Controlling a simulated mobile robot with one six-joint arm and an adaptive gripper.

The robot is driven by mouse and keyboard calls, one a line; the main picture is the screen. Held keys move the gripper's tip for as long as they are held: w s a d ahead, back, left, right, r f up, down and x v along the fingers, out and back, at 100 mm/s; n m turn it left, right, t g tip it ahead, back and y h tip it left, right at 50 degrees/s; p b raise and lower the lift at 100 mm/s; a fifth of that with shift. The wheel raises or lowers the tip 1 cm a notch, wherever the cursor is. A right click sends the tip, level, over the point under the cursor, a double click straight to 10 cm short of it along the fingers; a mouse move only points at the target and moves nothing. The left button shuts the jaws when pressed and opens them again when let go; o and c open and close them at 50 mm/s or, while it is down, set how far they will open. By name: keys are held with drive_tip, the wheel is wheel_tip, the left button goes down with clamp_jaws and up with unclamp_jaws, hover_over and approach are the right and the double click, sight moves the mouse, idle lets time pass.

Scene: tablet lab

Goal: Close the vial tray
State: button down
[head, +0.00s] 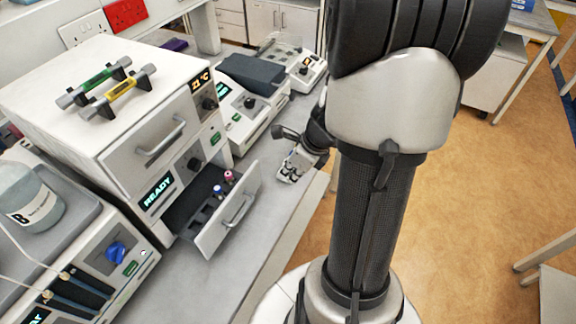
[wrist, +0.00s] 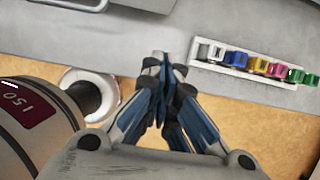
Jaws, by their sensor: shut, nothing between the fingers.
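The vial tray (head: 228,222) is a grey-white drawer pulled out from the lower part of a white instrument. A bar handle (head: 237,211) is on its front. Vials with pink-red (head: 228,177) and blue (head: 218,190) caps stand in the dark inside of the tray. My gripper (head: 290,172) is over the bench, to the right of the tray and apart from it. In the wrist view my gripper (wrist: 161,62) has its blue-grey fingers together and empty. The vial tray cannot be made out in the wrist view.
The white instrument (head: 60,90) carries green and yellow tools on top. A closed upper drawer (head: 150,145) is above the tray. A white strip with several coloured caps (wrist: 240,58) lies on the bench in the wrist view. Bench (head: 265,215) is clear right of the tray.

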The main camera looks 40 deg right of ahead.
drive_tip(key=b+x, duration=0.3)
drive_tip(key=x, duration=0.3)
drive_tip(key=shift+f, duration=0.2)
drive_tip(key=shift+w+a+r+p, duration=0.2)
drive_tip(key=shift+w, duration=0.4)
drive_tip(key=shift+w+a+r+p, duration=0.15)
drive_tip(key=shift+w+a+r, duration=0.05)
drive_tip(key=shift+w, duration=0.4)
drive_tip(key=shift+w+a, duration=0.2)
drive_tip(key=shift+w, duration=0.45)
drive_tip(key=w+p, duration=0.1)
drive_tip(key=w, duration=0.1)
drive_tip(key=w+a+p, duration=0.1)
drive_tip(key=w, duration=0.1)
drive_tip(key=w+a+p, duration=0.1)
drive_tip(key=w+p, duration=0.1)
drive_tip(key=shift+w+a+r, duration=0.15)
drive_tip(key=shift+a+r, duration=0.05)
drive_tip(key=shift+w+a+f, duration=0.15)
drive_tip(key=shift+w, duration=0.3)
